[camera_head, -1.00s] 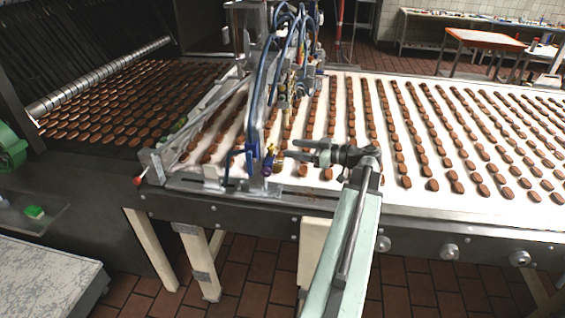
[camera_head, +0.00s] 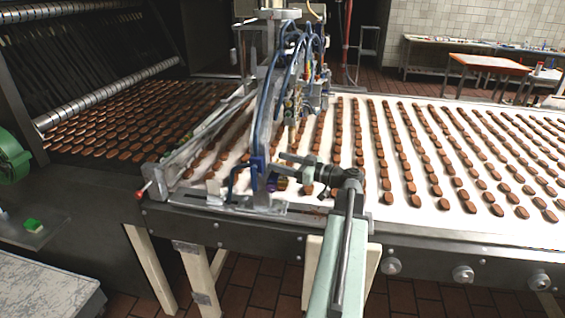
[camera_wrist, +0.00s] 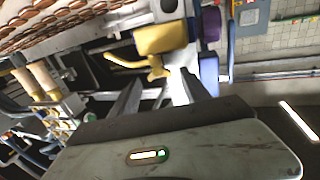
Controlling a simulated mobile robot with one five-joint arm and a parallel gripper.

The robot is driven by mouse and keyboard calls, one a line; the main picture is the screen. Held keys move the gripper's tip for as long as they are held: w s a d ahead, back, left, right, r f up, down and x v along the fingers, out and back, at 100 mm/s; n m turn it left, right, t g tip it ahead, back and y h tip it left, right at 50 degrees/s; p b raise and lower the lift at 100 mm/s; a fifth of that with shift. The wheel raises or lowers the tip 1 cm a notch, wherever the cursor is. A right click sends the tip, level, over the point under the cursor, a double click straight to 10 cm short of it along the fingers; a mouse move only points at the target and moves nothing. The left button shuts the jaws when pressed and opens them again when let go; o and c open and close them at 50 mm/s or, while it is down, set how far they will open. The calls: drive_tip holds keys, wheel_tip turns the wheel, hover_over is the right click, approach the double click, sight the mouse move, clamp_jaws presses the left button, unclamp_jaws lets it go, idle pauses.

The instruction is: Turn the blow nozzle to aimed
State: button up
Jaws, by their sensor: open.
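My gripper (camera_head: 283,168) reaches in from the right, close to this fitting. In the wrist view my gripper (camera_wrist: 160,84) is open, its two dark fingers apart with nothing clearly between them.
Rows of brown biscuits (camera_head: 437,190) cover the white conveyor belt (camera_head: 330,135). Blue hoses (camera_head: 270,95) rise over it by the fitting. A red-tipped lever (camera_head: 141,194) stands at the left. A metal rail (camera_head: 255,207) runs along the near edge.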

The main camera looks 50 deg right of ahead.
drive_tip(key=shift+c, duration=0.3)
clamp_jaws()
drive_tip(key=shift+s+a+m+h, duration=0.1)
drive_tip(key=shift+a+m+h, duration=0.25)
drive_tip(key=shift+h, duration=0.25)
drive_tip(key=shift+d+m+h, duration=0.1)
drive_tip(key=shift+m+h, duration=0.35)
drive_tip(key=shift+h, duration=0.15)
drive_tip(key=shift+d, duration=0.1)
drive_tip(key=shift+o, duration=0.3)
unclamp_jaws()
